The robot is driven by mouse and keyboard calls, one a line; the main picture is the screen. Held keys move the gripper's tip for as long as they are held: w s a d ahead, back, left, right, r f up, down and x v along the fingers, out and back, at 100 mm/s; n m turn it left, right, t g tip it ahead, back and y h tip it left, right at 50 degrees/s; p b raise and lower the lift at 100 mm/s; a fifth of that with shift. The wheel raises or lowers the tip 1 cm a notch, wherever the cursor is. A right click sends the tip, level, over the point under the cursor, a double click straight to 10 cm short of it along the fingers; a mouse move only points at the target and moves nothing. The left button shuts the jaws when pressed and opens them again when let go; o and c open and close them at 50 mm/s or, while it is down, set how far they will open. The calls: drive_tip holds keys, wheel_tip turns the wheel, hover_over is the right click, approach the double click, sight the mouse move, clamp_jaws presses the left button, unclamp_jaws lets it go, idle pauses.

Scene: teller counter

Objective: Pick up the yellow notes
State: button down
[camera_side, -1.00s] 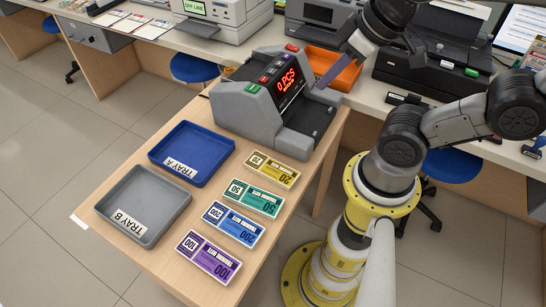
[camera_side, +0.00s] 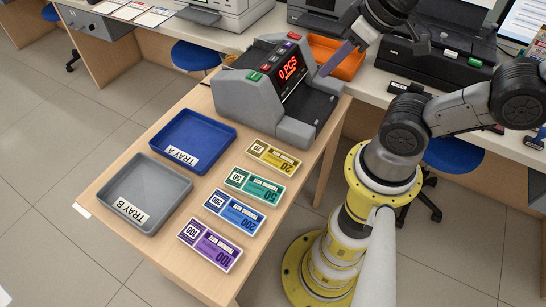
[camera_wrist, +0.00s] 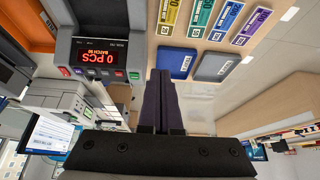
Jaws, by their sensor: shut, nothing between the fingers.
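The yellow notes (camera_side: 273,157) lie flat on the wooden table, the top bundle in a row of banded notes, just below the counting machine. In the wrist view the yellow notes (camera_wrist: 168,14) show at the top edge, partly cut off. My gripper (camera_side: 323,73) is shut and empty, its dark purple-grey fingers high beside the counting machine, well apart from the notes. In the wrist view the two fingers of my gripper (camera_wrist: 160,73) lie together with nothing between them.
Green notes (camera_side: 254,186), blue notes (camera_side: 235,212) and purple notes (camera_side: 210,245) continue the row. Blue tray A (camera_side: 218,137) and grey tray B (camera_side: 150,167) are empty, to the left. The counting machine (camera_side: 246,100) reads 0 PCS. An orange tray (camera_side: 350,66) stands behind.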

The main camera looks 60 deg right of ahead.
drive_tip(key=c, duration=1.5)
unclamp_jaws()
drive_tip(key=shift+c, duration=0.2)
drive_tip(key=o, duration=1.5)
drive_tip(key=shift+o, duration=0.2)
drive_tip(key=g, duration=0.6)
hover_over(270, 155)
wheel_tip(270, 155, down, 18)
drive_tip(key=r, duration=0.1)
drive_tip(key=shift+m, duration=0.4)
drive_tip(key=f, duration=0.8)
drive_tip(key=shift+s+d+f, duration=0.2)
drive_tip(key=shift+s+f, duration=0.05)
drive_tip(key=shift+f, duration=0.05)
drive_tip(key=shift+w+a+f, duration=0.1)
drive_tip(key=shift+f, duration=1.25)
drive_tip(key=shift+w+a+f, duration=0.1)
drive_tip(key=shift+f, duration=1.25)
